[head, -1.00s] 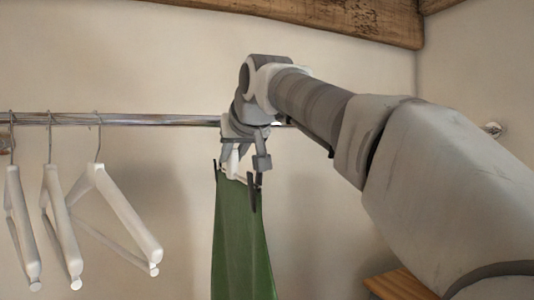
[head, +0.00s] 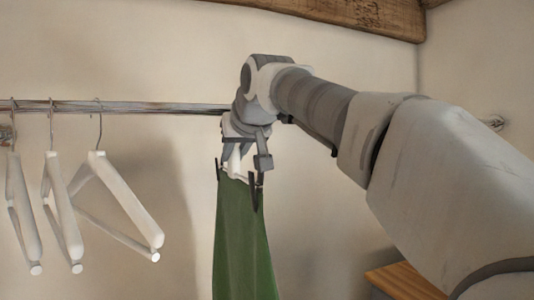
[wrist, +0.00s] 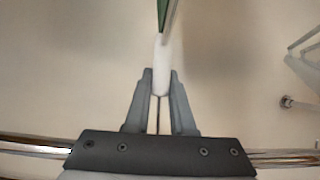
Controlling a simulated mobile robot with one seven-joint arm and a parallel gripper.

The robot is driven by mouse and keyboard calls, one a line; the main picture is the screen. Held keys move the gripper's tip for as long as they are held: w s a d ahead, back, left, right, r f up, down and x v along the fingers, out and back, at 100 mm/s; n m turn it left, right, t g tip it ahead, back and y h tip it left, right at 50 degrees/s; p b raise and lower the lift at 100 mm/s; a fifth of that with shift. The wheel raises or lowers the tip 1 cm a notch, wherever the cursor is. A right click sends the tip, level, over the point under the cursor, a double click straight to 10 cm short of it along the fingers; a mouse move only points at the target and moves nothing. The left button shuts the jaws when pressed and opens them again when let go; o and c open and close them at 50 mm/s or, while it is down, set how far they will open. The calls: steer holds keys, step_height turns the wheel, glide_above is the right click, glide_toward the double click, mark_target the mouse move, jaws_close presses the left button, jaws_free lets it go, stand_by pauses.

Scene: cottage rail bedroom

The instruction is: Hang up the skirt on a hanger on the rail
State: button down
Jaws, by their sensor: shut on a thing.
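My gripper (head: 240,140) is shut on a white hanger (head: 234,160) that carries the green skirt (head: 240,240). The skirt hangs down from dark clips at its top corners. In the wrist view, the two fingers (wrist: 158,85) close on the white hanger (wrist: 162,58), with a sliver of green skirt (wrist: 163,12) beyond it. The metal rail (head: 170,108) runs across the head view and passes behind my gripper. It also crosses the bottom of the wrist view (wrist: 30,148). The held hanger's hook is hidden, so I cannot tell whether it touches the rail.
Three empty white hangers (head: 125,200) hang on the rail at the left. The rail between them and my gripper is bare. The rail's right end mount (head: 495,122) is on the right wall. A wooden surface (head: 388,280) shows at the lower right, beneath my arm.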

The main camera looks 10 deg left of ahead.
steer(key=shift+f, duration=0.15)
steer(key=c, duration=0.7)
jaws_free()
steer(key=shift+f, duration=0.1)
steer(key=b+v, duration=0.1)
steer(key=v, duration=1.6)
steer(key=shift+s+d+b, duration=0.15)
steer(key=shift+s+b, duration=0.1)
steer(key=shift+b, duration=0.15)
steer(key=d+f+m+h, duration=0.25)
steer(key=d+f, duration=0.55)
steer(key=f, duration=0.4)
steer(key=s+d+f+m+g+h, duration=0.1)
steer(key=s+d+f, duration=0.4)
steer(key=f, duration=0.6)
steer(key=s+d+f+m+g+h+b, duration=0.1)
steer(key=s+d+f, duration=0.3)
steer(key=f, duration=0.7)
steer(key=s+d+f+m+g+h+b, duration=0.1)
steer(key=s+d+f, duration=0.4)
steer(key=f, duration=0.6)
steer(key=shift+s+d+f+m+g+h, duration=0.15)
steer(key=shift+d+m+g+h, duration=0.05)
steer(key=shift+d+g, duration=0.25)
steer(key=shift+s+d+f+m+g+h, duration=0.15)
steer(key=shift+s+d+f+g, duration=0.05)
steer(key=shift+d+g, duration=0.2)
